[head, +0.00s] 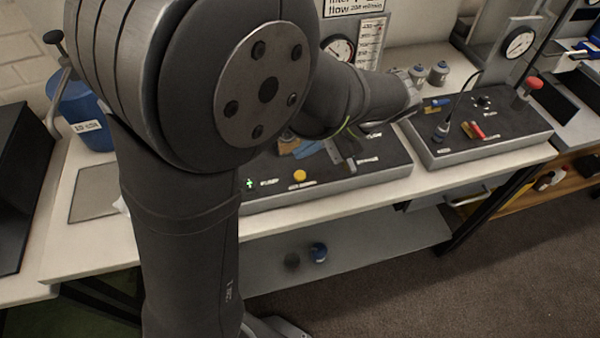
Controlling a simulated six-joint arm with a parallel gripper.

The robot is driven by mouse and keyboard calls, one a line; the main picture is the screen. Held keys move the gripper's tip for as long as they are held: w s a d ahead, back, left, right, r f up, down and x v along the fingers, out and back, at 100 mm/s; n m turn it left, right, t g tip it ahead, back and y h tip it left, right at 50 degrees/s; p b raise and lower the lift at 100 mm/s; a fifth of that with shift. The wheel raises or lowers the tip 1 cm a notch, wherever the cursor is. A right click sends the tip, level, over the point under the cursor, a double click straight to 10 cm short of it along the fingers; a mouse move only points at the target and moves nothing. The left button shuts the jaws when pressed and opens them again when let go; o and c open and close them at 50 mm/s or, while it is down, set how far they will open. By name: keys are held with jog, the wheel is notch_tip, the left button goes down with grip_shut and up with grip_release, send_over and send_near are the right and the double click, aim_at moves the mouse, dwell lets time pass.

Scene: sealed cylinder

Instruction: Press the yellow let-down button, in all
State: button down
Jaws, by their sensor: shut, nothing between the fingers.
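The yellow button (300,176) is a round cap near the front edge of the dark sloped control panel (385,160). It is uncovered, with a small white label by it that is too small to read. My arm reaches over the panel from the left. What looks like my gripper (339,152) shows partly below my forearm, over the panel, to the right of and behind the yellow button. It is shut, holds nothing, and appears apart from the button. My forearm hides much of the gripper and the back of the panel.
A green cross-shaped light (249,184) is left of the button. A second panel (490,135) with a red-knobbed lever (533,83) stands at right. A pressure gauge (338,48) is behind my arm. A blue container (85,115) stands at left. The bench's front strip is clear.

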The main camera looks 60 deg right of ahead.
aim_at(305, 174)
jog(key=shift+f, duration=2.4)
jog(key=shift+f, duration=0.1)
jog(key=shift+f, duration=0.3)
jog(key=shift+f, duration=0.35)
dwell(0.6)
dwell(0.3)
jog(key=shift+r, duration=0.8)
jog(key=shift+r, duration=2.5)
